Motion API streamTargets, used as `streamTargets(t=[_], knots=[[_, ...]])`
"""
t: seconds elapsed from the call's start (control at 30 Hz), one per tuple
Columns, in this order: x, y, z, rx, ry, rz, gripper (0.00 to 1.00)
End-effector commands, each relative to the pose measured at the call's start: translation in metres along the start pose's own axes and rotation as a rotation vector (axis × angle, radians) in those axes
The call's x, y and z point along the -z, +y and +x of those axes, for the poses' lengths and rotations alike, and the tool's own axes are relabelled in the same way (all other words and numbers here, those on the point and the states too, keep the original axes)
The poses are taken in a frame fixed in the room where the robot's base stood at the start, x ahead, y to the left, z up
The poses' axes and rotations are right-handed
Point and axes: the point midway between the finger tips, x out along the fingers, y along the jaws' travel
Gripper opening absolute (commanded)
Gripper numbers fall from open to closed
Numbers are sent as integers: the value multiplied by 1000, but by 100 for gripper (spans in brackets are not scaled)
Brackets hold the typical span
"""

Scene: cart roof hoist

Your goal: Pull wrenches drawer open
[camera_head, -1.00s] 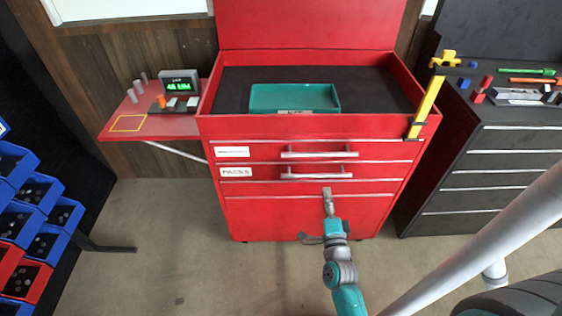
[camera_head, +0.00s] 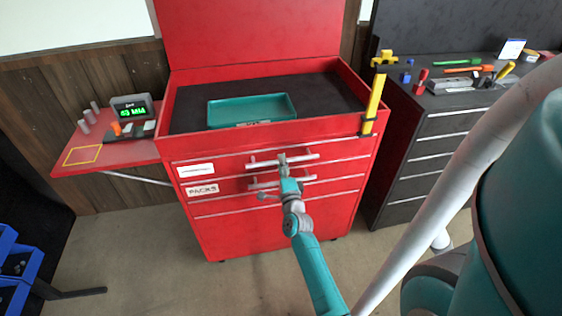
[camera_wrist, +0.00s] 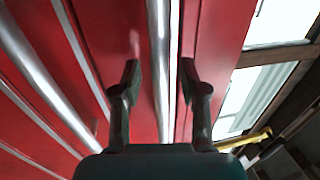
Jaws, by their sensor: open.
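The red cart has a top drawer (camera_head: 225,165) with a silver bar handle (camera_head: 303,158) and a white label (camera_head: 196,169) too small to read. Below it is a drawer labelled PACKS (camera_head: 202,189) with its own bar handle (camera_head: 305,180). Both drawers look closed. My gripper (camera_head: 282,158) is at the top drawer's handle. In the wrist view my gripper (camera_wrist: 160,75) is open, with one finger on each side of the handle bar (camera_wrist: 157,40); contact is not clear. The PACKS handle also shows at left in the wrist view (camera_wrist: 42,72).
A teal tray (camera_head: 250,123) lies on the cart top. A yellow post (camera_head: 373,105) stands at its right corner. A red side shelf (camera_head: 120,160) holds a display (camera_head: 130,111). A dark cabinet (camera_head: 440,125) stands at right, blue bins (camera_head: 20,265) at left. Floor before the cart is clear.

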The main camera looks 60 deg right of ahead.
Motion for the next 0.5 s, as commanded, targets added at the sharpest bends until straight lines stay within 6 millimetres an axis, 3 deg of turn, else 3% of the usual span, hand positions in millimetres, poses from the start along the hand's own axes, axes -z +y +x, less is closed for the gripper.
streamTargets(t=[0.2, 0.5], knots=[[0, 0, 15, 0, 0, -2, 43], [0, 0, 16, -1, 0, -2, 41]])
